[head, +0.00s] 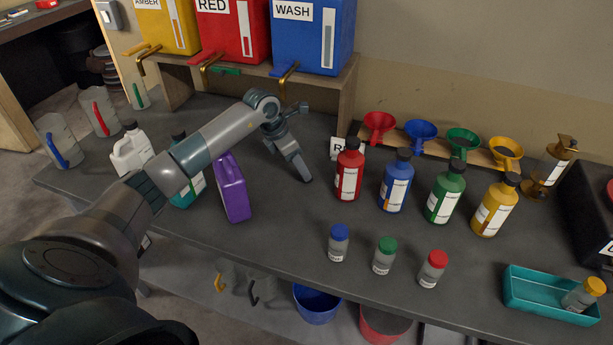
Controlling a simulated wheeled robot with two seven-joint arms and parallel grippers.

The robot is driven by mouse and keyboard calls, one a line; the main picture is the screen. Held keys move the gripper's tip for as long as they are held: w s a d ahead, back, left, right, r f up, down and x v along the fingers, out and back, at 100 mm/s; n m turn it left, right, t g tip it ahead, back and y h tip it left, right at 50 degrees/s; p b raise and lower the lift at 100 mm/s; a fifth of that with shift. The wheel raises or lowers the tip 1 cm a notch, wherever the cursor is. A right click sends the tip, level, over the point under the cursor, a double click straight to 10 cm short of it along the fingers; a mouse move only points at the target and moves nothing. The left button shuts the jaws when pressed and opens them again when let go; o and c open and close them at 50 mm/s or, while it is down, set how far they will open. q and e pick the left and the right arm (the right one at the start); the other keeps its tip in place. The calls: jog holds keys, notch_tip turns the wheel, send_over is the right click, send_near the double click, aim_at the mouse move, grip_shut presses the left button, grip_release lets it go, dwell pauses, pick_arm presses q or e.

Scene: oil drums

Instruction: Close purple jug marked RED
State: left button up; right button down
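The purple jug (233,190) stands upright on the dark bench, left of the middle. My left forearm passes in front of its top, so I cannot see its mouth or whether a cap is on it. I see no RED marking on it. My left gripper (298,168) is right of the jug, apart from it, pointing down over bare bench. Its fingers are seen edge-on, and I cannot tell whether they are open or shut. No loose purple cap shows. My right gripper is not in view.
A white jug (131,152) and a teal jug (190,192) stand left of the purple one. Red (348,172), blue (396,184) and other bottles stand right. Small capped jars, including a blue-capped one (338,242), line the front. A teal tray (530,291) is far right.

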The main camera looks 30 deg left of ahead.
pick_arm(q)
jog(key=shift+w+f+p, duration=0.2)
jog(key=shift+f+p, duration=0.05)
jog(key=shift+p, duration=0.1)
jog(key=p+x, duration=0.1)
jog(key=x, duration=0.2)
jog(key=shift+a, duration=0.1)
jog(key=shift+w+f+p, duration=0.2)
jog(key=shift+f+p, duration=0.1)
jog(key=shift+f, duration=0.05)
jog(key=c, duration=1.1)
